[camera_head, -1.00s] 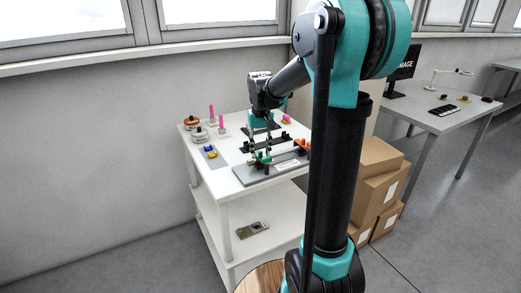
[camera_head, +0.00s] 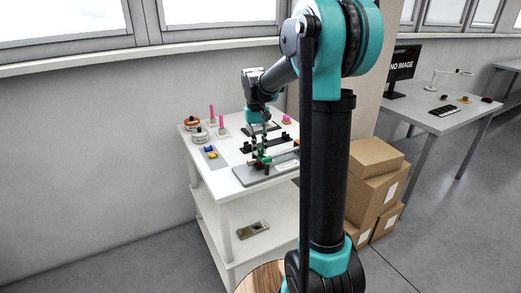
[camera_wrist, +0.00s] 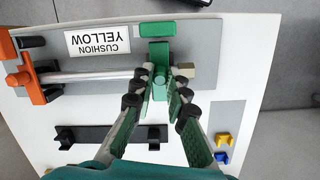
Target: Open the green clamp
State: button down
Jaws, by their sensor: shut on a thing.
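The green clamp (camera_wrist: 160,56) sits at the end of a grey plate in the wrist view, by the end of a metal rod (camera_wrist: 95,76). A separate-looking green block (camera_wrist: 157,29) lies just beyond it. My gripper (camera_wrist: 163,75) has its two fingers on either side of the clamp's narrow green part and is shut on it. In the head view, the green clamp (camera_head: 261,161) is at the front of the table, with my gripper (camera_head: 260,143) above it. The fingers partly hide the clamp, and I cannot tell exactly how far its lever is raised.
An orange clamp (camera_wrist: 27,75) holds the rod's other end. A label (camera_wrist: 97,41) reads "CUSHION YELLOW". A black rack (camera_wrist: 100,135) lies nearby, with yellow (camera_wrist: 222,157) and blue (camera_wrist: 222,139) pieces beside my right finger. Boxes (camera_head: 376,185) stand right of the white table.

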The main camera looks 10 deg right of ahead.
jog(key=shift+w+a+r+g+h, duration=0.1)
jog(key=shift+w+r+g+h, duration=0.15)
jog(key=shift+g, duration=0.35)
jog(key=shift+w+a+r+g+h, duration=0.15)
jog(key=shift+w+g, duration=0.15)
jog(key=shift+g, duration=0.3)
jog(key=c, duration=1.5)
grip_release()
jog(key=v, duration=1.2)
